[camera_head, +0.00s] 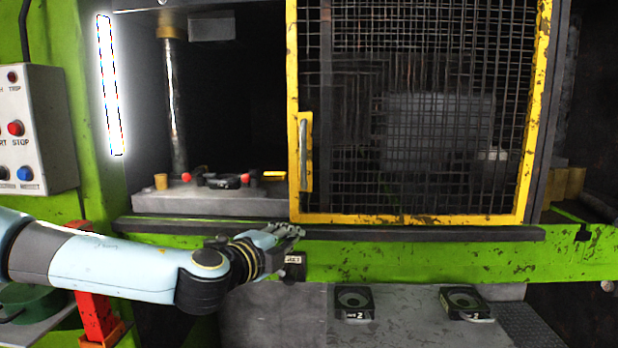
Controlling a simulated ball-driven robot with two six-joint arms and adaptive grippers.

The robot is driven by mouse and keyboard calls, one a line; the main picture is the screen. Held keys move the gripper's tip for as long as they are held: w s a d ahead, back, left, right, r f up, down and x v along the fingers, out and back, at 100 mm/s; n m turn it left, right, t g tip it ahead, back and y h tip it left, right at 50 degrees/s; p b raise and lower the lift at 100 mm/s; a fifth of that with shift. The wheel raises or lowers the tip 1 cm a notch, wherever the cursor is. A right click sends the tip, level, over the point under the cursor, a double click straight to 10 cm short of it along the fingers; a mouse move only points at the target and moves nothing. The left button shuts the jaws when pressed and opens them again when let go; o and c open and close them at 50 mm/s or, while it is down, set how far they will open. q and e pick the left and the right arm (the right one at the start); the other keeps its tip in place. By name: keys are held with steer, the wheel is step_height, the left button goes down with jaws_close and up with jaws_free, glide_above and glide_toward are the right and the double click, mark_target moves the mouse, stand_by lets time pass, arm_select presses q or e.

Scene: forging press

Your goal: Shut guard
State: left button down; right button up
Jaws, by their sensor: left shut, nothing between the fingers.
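The guard (420,219) is a yellow-framed mesh panel on the green press. It covers the right part of the press opening, and the left part stands uncovered. Its upright metal handle (304,150) is on the left frame edge. My left gripper (298,232) is shut and empty, just below the lower left corner of the guard and below the handle. I cannot tell whether it touches the rail behind it. My right gripper is not in view.
A dark rail (420,234) runs below the guard. A grey control box (38,130) with red and blue buttons is at the left. A grey die block (215,202) with small parts sits in the opening. Two dark fixtures (355,300) (466,300) lie on the lower grey surface.

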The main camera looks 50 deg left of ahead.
mark_target(313, 187)
arm_select(q)
steer(key=d+r+m+t+h+p, duration=0.15)
steer(key=d+r, duration=0.25)
steer(key=r, duration=0.5)
steer(key=r+x, duration=0.1)
steer(key=x, duration=0.9)
steer(key=s+a, duration=0.1)
steer(key=s+a+f+p, duration=0.1)
steer(key=shift+a+t, duration=0.25)
steer(key=shift+a, duration=0.15)
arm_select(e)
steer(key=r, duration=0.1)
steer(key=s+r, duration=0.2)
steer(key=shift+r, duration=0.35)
arm_select(q)
steer(key=shift+a+f, duration=0.1)
steer(key=shift+f, duration=0.05)
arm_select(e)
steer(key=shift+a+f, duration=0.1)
